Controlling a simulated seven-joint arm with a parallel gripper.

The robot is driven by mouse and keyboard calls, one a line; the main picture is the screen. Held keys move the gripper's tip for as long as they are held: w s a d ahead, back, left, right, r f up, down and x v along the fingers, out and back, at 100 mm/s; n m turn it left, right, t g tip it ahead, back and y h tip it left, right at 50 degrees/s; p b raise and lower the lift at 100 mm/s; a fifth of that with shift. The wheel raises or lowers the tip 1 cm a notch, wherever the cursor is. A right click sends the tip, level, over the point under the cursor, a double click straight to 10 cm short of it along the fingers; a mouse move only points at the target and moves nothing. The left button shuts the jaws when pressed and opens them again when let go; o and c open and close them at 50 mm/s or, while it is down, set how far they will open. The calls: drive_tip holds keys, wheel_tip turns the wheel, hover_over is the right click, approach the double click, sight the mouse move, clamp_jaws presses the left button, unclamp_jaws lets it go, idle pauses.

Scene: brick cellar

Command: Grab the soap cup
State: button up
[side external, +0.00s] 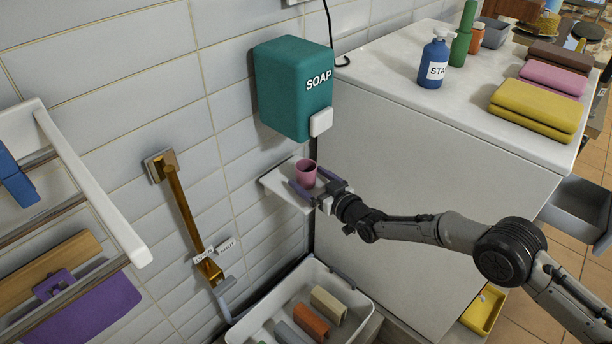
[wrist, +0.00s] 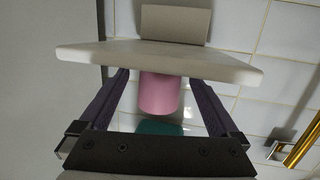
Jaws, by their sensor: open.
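A pink soap cup (side external: 307,175) stands upright on a small white wall shelf (side external: 271,182), below the teal soap dispenser (side external: 292,90) with its white push button. My gripper (side external: 305,178) is open, with one purple finger on each side of the cup. In the wrist view, which looks upside down, the cup (wrist: 159,95) lies between the two fingers, with a gap on either side. The shelf edge (wrist: 160,62) crosses the fingertips' line there. The cup's inside cannot be made out.
A large white cabinet (side external: 420,190) stands right of the shelf, with a blue bottle (side external: 434,62) and folded towels (side external: 533,107) on top. A white bin (side external: 262,322) with several coloured blocks is below. A brass lever (side external: 183,205) is on the left wall.

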drive_tip(key=shift+w+a, duration=0.1)
drive_tip(key=shift+w, duration=0.1)
drive_tip(key=c, duration=1.4)
drive_tip(key=shift+c, duration=0.2)
drive_tip(key=shift+r, duration=0.1)
